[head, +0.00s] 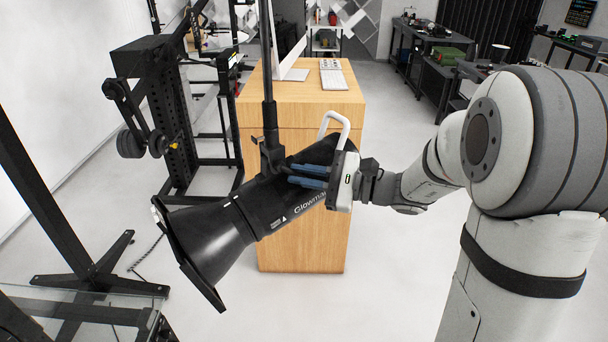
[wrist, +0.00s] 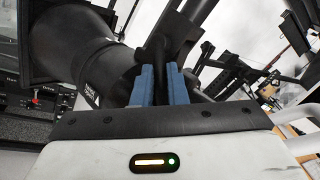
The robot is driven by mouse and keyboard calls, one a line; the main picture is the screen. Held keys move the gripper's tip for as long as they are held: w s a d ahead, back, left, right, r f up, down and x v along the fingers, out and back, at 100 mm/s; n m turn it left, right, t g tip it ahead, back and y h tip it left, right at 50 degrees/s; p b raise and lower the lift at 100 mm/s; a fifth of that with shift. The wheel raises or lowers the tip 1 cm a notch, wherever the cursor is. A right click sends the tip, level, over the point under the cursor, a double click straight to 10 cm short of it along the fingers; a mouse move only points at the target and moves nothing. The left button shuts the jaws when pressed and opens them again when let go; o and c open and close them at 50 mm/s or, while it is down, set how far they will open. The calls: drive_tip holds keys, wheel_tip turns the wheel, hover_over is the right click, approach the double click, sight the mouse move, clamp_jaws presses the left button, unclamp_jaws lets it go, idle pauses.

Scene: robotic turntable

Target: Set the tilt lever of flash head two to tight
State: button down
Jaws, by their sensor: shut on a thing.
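The flash head (head: 282,212) is a black cylinder with "Glowma…" lettering and a wide reflector facing lower left. It hangs from a black vertical pole (head: 268,85) by a tilt bracket (head: 270,155). My gripper (head: 291,174) reaches in from the right, its blue fingers beside the bracket. In the wrist view the fingers (wrist: 161,72) are close together with a narrow dark part between them, seemingly the tilt lever. The lever's outline and setting cannot be made out. The flash head's dark body also shows in the wrist view (wrist: 105,75).
A wooden desk (head: 305,115) with a monitor and keyboard (head: 333,76) stands behind the flash head. Black stands (head: 85,250) and a black rig (head: 160,110) are at left. A dark workbench (head: 425,60) stands at back right. The floor between is clear.

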drive_tip(key=r+n+h+b, duration=0.1)
drive_tip(key=n+h+b, duration=0.2)
drive_tip(key=shift+w+d+r, duration=0.1)
drive_tip(key=shift+d+r, duration=0.1)
drive_tip(key=shift+r, duration=0.15)
drive_tip(key=shift+a+r+n+t+h+b, duration=0.15)
drive_tip(key=shift+r+n+h+b, duration=0.35)
drive_tip(key=shift+n+h+b, duration=0.4)
drive_tip(key=shift+d+r+n+t+h+b, duration=0.15)
drive_tip(key=shift+r+n+h+b, duration=0.45)
drive_tip(key=shift+h, duration=0.4)
drive_tip(key=shift+a, duration=0.1)
drive_tip(key=c, duration=1.7)
unclamp_jaws()
